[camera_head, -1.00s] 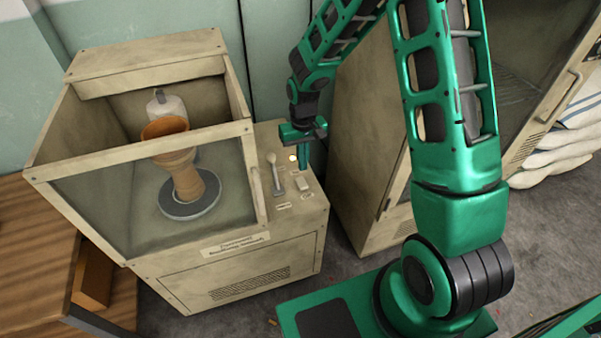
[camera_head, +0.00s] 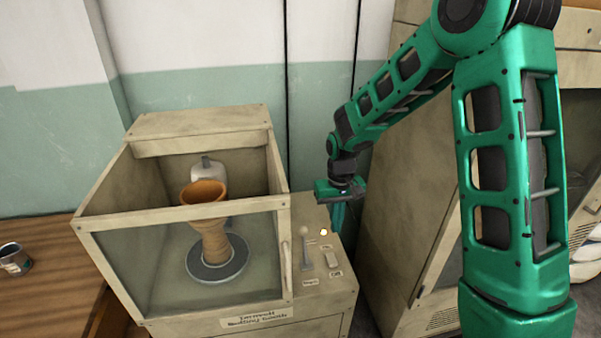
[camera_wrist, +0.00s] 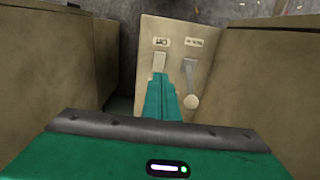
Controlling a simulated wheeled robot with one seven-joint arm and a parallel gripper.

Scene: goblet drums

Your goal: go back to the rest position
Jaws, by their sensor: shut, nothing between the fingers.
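My gripper (camera_head: 338,224) is shut and empty. In the head view it points down above the control panel (camera_head: 317,277) on the right side of the booth. I cannot tell whether the fingertips touch the panel. An orange-brown goblet drum (camera_head: 213,223) stands upright on a grey round turntable (camera_head: 217,266) inside the booth, apart from my gripper.
The beige booth (camera_head: 200,123) has an open top and a glass front. A tall beige cabinet (camera_head: 405,200) stands close to the right of my gripper. A wooden table (camera_head: 40,290) with a small tin (camera_head: 14,259) is at the left. A lit spot (camera_head: 323,232) shows on the panel.

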